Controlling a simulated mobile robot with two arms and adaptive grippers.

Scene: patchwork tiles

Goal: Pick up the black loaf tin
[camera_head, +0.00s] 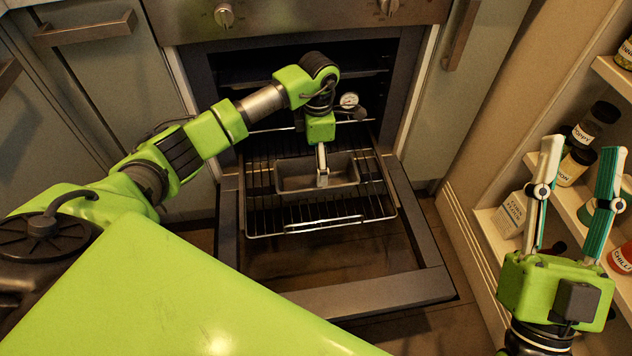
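The dark loaf tin (290,181) sits on a wire rack that extends out of the open oven. Its open top faces up. My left gripper (322,180) points down at the tin, with its fingertip at the near wall, right of the middle. I see this gripper edge-on, so whether its fingers are shut on the rim cannot be told. My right gripper (581,158) is at the right, away from the tin, with its two fingers wide apart and nothing between them.
The wire rack (262,217) lies above the lowered oven door (375,295). A round dial (349,100) shows behind my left gripper. Shelves (540,160) with jars and a box (510,214) stand at the right, close to my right gripper. Cabinets flank the oven.

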